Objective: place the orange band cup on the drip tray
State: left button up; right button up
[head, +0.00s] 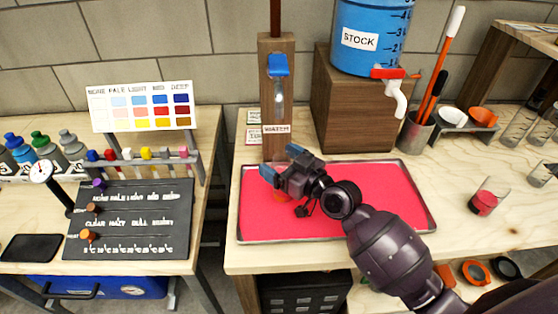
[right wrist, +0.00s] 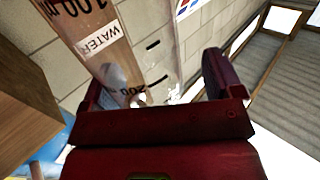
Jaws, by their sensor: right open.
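The drip tray (head: 400,205) is a metal-rimmed tray with a bright red surface on the right bench. My right gripper (head: 280,162) is over its left part, with its blue-tipped fingers apart. A small orange round patch (head: 281,196) shows on the tray under the gripper and may be the band of the cup; the gripper hides most of it. In the right wrist view, a clear cup (right wrist: 150,60) with black graduation marks shows between and beyond the fingers. I cannot tell whether the fingers touch it. My left gripper is not in view.
A wooden post with the WATER label (head: 276,129) stands behind the tray. A blue STOCK container (head: 372,25) with a red tap sits on a wooden block. A glass with red liquid (head: 487,197) stands right of the tray.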

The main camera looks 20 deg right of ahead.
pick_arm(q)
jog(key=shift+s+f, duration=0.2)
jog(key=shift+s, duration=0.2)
pick_arm(e)
jog(key=v, duration=0.7)
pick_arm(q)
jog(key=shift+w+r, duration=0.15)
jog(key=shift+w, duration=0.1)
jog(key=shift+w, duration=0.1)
pick_arm(e)
jog(key=shift+r, duration=0.1)
